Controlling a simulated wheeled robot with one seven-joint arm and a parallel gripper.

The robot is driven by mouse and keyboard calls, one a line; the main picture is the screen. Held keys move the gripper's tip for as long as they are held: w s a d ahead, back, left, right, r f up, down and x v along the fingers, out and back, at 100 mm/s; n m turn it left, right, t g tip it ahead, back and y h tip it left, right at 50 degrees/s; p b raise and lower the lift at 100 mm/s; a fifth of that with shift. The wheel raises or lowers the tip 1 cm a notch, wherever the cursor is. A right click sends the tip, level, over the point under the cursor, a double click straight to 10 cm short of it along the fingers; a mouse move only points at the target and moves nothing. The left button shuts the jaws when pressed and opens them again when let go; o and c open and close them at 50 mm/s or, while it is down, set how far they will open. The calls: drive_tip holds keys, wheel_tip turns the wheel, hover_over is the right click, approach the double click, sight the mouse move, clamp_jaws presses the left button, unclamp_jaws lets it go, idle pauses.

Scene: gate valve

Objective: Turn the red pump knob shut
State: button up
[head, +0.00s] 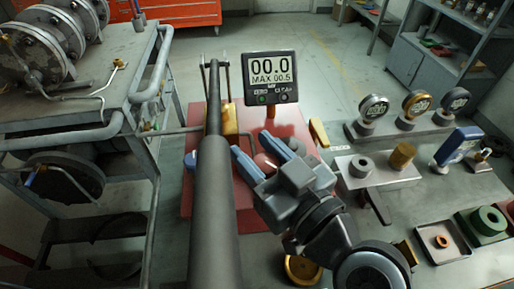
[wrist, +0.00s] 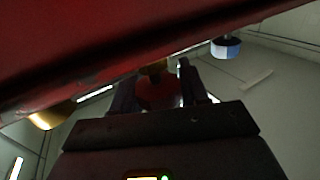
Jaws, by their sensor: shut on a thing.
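The red pump knob (head: 264,160) sits on the red pump base (head: 200,203) below the gauge display, partly hidden by my gripper. My gripper (head: 253,145) comes in from the lower right, its two blue fingers on either side of the knob and shut on it. In the wrist view a red rounded thing (wrist: 158,92), which looks like the knob, shows between the dark fingers; that view is dim. The digital gauge (head: 271,78) reads 00.0, MAX 00.5. The pump's long dark lever (head: 213,190) rises just left of my gripper.
A steel frame with flanged pipework (head: 105,130) stands at the left. Open floor (head: 320,60) lies behind the gauge.

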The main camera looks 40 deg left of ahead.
drive_tip(key=m+t+p, duration=0.1)
drive_tip(key=m+t+h+p, duration=0.1)
drive_tip(key=t+p, duration=0.2)
drive_tip(key=shift+w+d+r+m+h, duration=0.1)
drive_tip(key=shift+w+r+m+h, duration=0.1)
drive_tip(key=shift+r+m+h, duration=0.15)
drive_tip(key=m+t+p, duration=0.1)
drive_tip(key=p, duration=0.2)
drive_tip(key=shift+f+t+h, duration=0.1)
drive_tip(key=shift+t+h, duration=0.2)
drive_tip(key=shift+h, duration=0.05)
drive_tip(key=t+p, duration=0.1)
drive_tip(key=p, duration=0.1)
drive_tip(key=m+h+p, duration=0.1)
drive_tip(key=m+t+h+p, duration=0.1)
drive_tip(key=p, duration=0.1)
drive_tip(key=shift+w+d+t+p, duration=0.25)
drive_tip(key=shift+w+t+p, duration=0.05)
drive_tip(key=shift+f+m+t+h+p, duration=0.25)
drive_tip(key=shift+m+t+h+p, duration=0.95)
drive_tip(key=shift+m+h+p, duration=0.25)
drive_tip(key=o, duration=1)
drive_tip(key=shift+d, duration=0.1)
drive_tip(key=shift+b+v, duration=0.9)
drive_tip(key=shift+v, duration=2.95)
